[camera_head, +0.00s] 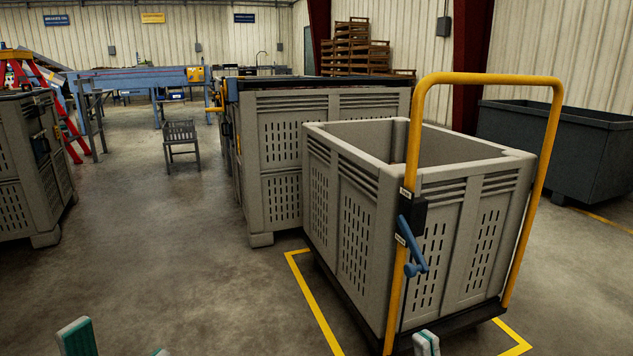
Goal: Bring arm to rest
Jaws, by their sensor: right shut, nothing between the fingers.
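My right gripper (427,343) shows at the bottom edge, right of centre. Its pale, teal-sided fingertips are together with nothing between them. It overlaps the lower front of the cart in the picture, apart from the blue lever (414,262) on the yellow handle. My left gripper (118,345) shows at the bottom left. Its two fingertips stand apart over bare floor, with nothing seen between them. The rest of both grippers and the arms is below the frame.
A grey slatted bin (350,218) with an empty-looking top stands on the cart with a tall yellow handle (488,78), within yellow floor lines. More bins stand behind (282,160) and at left (28,165). The floor (165,255) at centre left is clear.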

